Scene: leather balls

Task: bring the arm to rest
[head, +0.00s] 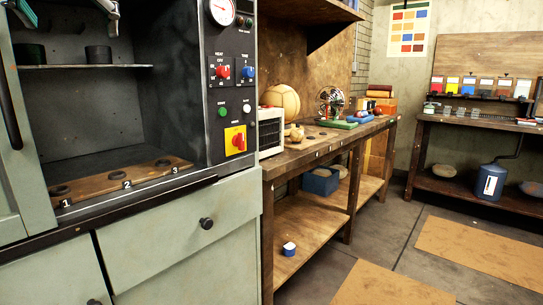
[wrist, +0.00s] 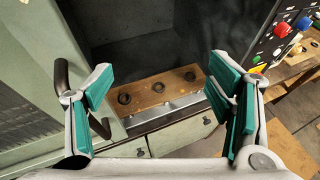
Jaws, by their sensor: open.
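My gripper (wrist: 160,100) shows in the wrist view with its two teal-padded fingers spread wide apart. It is open and nothing is between the fingers. Beyond the fingers is a wooden board (wrist: 167,87) with three dark round holes, lying in the open grey cabinet. The head view shows the same board (head: 105,188) with its holes numbered 1, 2 and 3, all without balls.
The cabinet's open door (head: 12,130) stands at the left, and its control panel (head: 231,85) is on the right. A wooden workbench (head: 325,143) holds a tan ball (head: 281,102) and a small fan (head: 331,101). A second bench (head: 480,123) stands at the back. Floor between them is free.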

